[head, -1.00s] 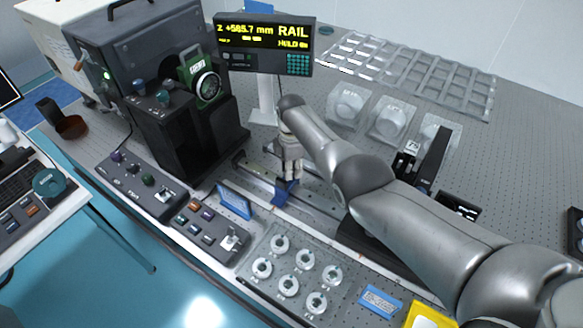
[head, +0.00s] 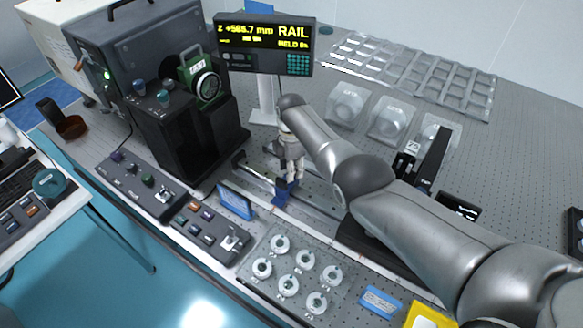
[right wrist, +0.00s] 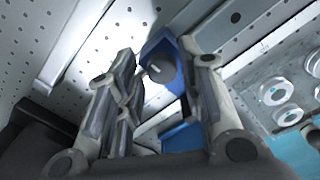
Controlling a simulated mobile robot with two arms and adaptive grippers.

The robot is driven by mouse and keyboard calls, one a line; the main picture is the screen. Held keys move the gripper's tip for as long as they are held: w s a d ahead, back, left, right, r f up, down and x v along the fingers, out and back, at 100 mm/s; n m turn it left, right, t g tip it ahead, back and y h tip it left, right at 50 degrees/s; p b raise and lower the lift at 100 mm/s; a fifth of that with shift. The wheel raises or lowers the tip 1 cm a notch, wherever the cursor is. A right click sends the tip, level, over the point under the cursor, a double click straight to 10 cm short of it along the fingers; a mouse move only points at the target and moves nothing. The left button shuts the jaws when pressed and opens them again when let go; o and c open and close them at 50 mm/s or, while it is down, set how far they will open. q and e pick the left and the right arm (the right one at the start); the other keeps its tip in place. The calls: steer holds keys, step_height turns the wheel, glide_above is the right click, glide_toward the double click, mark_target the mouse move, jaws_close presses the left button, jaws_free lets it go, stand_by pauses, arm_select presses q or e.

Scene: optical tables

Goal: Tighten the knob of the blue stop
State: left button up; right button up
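The blue stop (head: 282,192) sits on the rail (head: 318,206) in the middle of the head view, partly hidden by my right gripper (head: 293,178). In the right wrist view the blue stop (right wrist: 158,45) shows ahead, with its dark round knob (right wrist: 163,69) facing the camera. My right gripper (right wrist: 166,62) is open, with one finger on each side of the knob. Gaps show between the fingers and the knob, and I see no clear contact. My left gripper is not in view.
A display marked RAIL (head: 264,45) stands behind the rail. A dark instrument (head: 190,115) stands left of it, with control boxes (head: 140,187) in front. A clear tray of round parts (head: 290,283) lies in front of the rail. Clear domed cases (head: 390,120) lie behind my right arm.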

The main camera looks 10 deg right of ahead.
steer(key=shift+o, duration=0.3)
step_height(320, 180, up, 12)
stand_by(0.7)
stand_by(0.3)
